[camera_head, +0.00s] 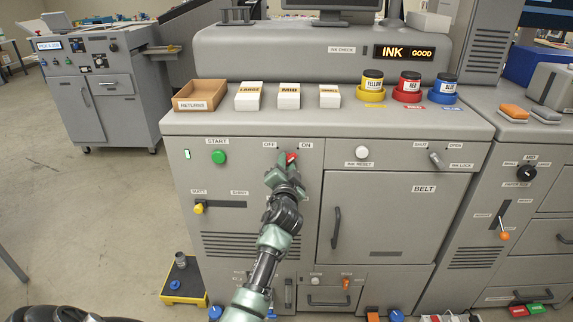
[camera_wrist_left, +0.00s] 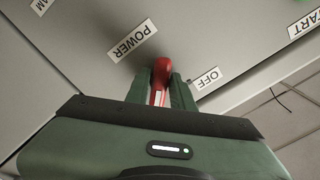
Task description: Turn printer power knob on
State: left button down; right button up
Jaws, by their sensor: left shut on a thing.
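The printer's red power knob (camera_head: 292,157) shows at my left gripper's tip on the grey front panel, below and between the OFF label (camera_head: 270,145) and the ON label (camera_head: 306,146). My left gripper (camera_head: 284,170) is shut on it, mostly covering it in the head view. In the left wrist view the red knob (camera_wrist_left: 161,72) sits between the two green fingers of the gripper (camera_wrist_left: 161,92), with the POWER label (camera_wrist_left: 131,41) to its left and the OFF label (camera_wrist_left: 207,79) to its right. The knob's exact angle is hard to tell. My right gripper is not in view.
A green START button (camera_head: 219,157) is left of the knob. A white INK RESET button (camera_head: 362,152) and an INK LOCK handle (camera_head: 436,159) are to the right. The belt door handle (camera_head: 336,228) stands out below right. Boxes and ink pots stand on the ledge above.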

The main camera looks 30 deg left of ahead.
pick_arm(q)
jog(key=c, duration=1.3)
grip_release()
jog(key=shift+r, duration=0.1)
jog(key=shift+o, duration=0.3)
jog(key=v, duration=0.7)
jog(key=shift+s, duration=0.35)
jog(key=shift+d, duration=0.15)
